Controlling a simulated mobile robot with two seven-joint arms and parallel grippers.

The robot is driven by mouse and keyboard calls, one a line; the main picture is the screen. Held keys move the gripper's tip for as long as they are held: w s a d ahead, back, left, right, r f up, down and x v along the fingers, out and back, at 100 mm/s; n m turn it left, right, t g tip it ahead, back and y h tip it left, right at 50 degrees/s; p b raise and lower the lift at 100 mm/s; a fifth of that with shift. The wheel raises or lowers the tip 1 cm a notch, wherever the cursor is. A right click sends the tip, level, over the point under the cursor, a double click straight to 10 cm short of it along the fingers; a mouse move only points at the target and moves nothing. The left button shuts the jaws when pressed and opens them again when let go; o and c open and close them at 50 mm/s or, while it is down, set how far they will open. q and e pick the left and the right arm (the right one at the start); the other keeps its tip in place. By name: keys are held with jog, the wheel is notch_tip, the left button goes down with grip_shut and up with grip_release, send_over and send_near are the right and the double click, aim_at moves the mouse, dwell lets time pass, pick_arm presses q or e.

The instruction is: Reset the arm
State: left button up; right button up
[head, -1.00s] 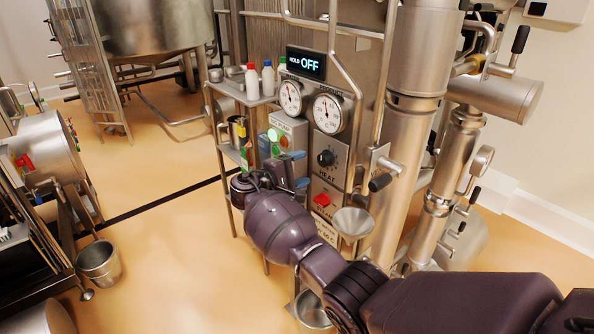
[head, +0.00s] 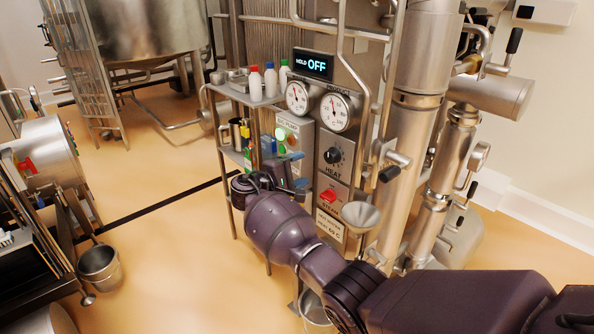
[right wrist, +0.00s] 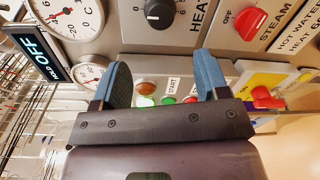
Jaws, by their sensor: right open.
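My right arm comes in from the lower right in the head view, and its purple wrist is in front of the steel machine. My right gripper (head: 297,170) has blue fingers and points at the control panel, beside the green-lit pump box (head: 293,130). In the right wrist view the two blue fingers (right wrist: 164,78) stand wide apart with nothing between them. Beyond them are the start button (right wrist: 168,101) and the round heat knob (right wrist: 158,10). The gap between the fingertips and the panel cannot be judged. My left gripper is in neither view.
A red steam switch (head: 328,196) and a steel funnel (head: 360,216) are close right of my wrist. A bucket (head: 99,265) hangs at the left. Open floor (head: 165,260) lies between.

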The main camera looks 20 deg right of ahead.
dwell(0.3)
jog(key=w+a+t+y, duration=0.4)
jog(key=a+t+y, duration=0.4)
jog(key=y, duration=0.3)
jog(key=s+d+f+m+y+b, duration=0.1)
jog(key=s+d+f+m, duration=0.1)
jog(key=s+f, duration=0.7)
jog(key=s+d+f+m+g+y, duration=0.1)
jog(key=s+d+f, duration=0.3)
jog(key=s+f, duration=0.5)
jog(key=s+d+f+m+g+y+b, duration=0.1)
jog(key=s+d+f+m+y, duration=0.2)
jog(key=s+f, duration=0.6)
jog(key=s, duration=1.7)
jog(key=shift+d+b, duration=0.3)
jog(key=shift+b, duration=0.05)
